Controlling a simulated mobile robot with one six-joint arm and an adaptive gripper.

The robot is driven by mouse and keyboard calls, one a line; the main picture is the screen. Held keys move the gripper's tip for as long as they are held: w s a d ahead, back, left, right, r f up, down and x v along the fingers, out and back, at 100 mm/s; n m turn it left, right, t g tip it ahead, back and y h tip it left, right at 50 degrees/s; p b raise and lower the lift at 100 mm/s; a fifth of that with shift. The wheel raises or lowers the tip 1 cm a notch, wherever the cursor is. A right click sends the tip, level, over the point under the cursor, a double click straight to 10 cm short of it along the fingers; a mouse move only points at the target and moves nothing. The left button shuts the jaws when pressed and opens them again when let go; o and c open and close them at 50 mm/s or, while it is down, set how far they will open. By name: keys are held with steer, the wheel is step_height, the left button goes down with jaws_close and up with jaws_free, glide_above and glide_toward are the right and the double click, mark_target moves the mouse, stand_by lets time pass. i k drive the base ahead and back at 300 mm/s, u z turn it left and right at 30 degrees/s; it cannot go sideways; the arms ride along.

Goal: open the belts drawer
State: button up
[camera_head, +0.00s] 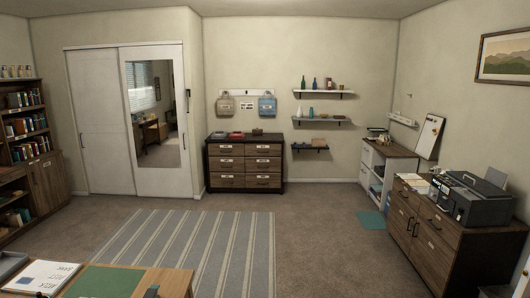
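A dark-framed wooden dresser (244,162) stands against the back wall. It has two columns of drawers with pale labels and handles. All its drawers look shut. The labels are too small to read, so I cannot tell which one is the belts drawer. My gripper is not in view.
A striped rug (205,245) lies on open carpet before the dresser. A desk (172,283) with a green blotter (103,282) fills the lower left. A printer (478,198) sits on a wooden cabinet (432,246) at right. A bookcase (45,178) stands at left.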

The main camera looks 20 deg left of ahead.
mark_target(251, 149)
steer(key=u, duration=0.2)
steer(key=i, duration=1.85)
steer(key=u, duration=0.45)
steer(key=i, duration=3.9)
steer(key=z, duration=0.05)
